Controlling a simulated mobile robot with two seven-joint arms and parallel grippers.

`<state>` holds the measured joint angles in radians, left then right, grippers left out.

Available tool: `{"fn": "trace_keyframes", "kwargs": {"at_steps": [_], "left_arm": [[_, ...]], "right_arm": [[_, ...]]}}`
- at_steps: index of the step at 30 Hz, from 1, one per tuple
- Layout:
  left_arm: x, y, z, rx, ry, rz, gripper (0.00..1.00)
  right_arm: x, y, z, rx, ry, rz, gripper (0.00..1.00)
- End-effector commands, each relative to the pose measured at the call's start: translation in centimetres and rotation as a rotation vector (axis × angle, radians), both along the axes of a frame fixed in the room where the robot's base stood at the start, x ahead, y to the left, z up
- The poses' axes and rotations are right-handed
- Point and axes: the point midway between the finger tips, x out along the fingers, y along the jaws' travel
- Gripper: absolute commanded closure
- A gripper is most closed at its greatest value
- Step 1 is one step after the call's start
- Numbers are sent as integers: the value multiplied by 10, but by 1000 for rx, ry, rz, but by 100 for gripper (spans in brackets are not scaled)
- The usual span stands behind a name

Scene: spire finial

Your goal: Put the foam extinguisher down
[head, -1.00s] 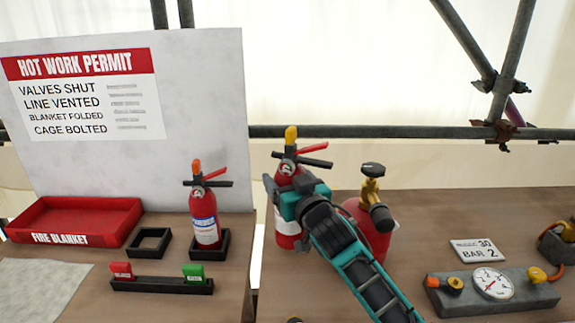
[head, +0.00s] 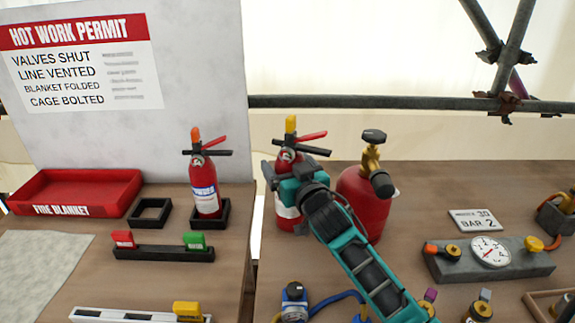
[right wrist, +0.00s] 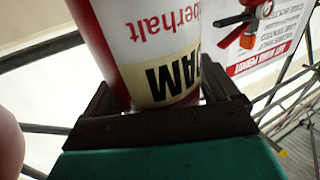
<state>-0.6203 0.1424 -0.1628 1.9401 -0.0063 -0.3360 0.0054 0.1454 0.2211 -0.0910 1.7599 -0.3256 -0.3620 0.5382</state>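The foam extinguisher (head: 287,211) is a red cylinder with a yellow cap and black-and-red handles. It is upright at the left part of the right-hand table. In the right wrist view its white label (right wrist: 150,35) and a cream band reading "AM" appear upside down. My right gripper (right wrist: 158,105) has a finger on each side of the cylinder and is shut on it; in the head view the gripper (head: 285,180) hides its middle. I cannot tell whether its base touches the table. My left gripper is not in view.
A red gas cylinder (head: 366,200) stands close right of the foam extinguisher. An orange-capped extinguisher (head: 204,187) stands in a black holder on the left table, beside an empty square holder (head: 150,212). A gap separates the tables. A gauge block (head: 455,264) sits at right.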

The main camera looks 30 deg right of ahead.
Motion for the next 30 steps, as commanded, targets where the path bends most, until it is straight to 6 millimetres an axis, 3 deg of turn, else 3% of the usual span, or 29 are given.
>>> {"fn": "trace_keyframes", "kwargs": {"at_steps": [3,14,30], "left_arm": [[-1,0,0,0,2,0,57],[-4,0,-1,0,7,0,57],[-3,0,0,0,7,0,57]], "right_arm": [[0,0,0,0,0,0,0],[-6,1,2,0,0,1,0],[-100,6,1,1,2,0,0]]}}
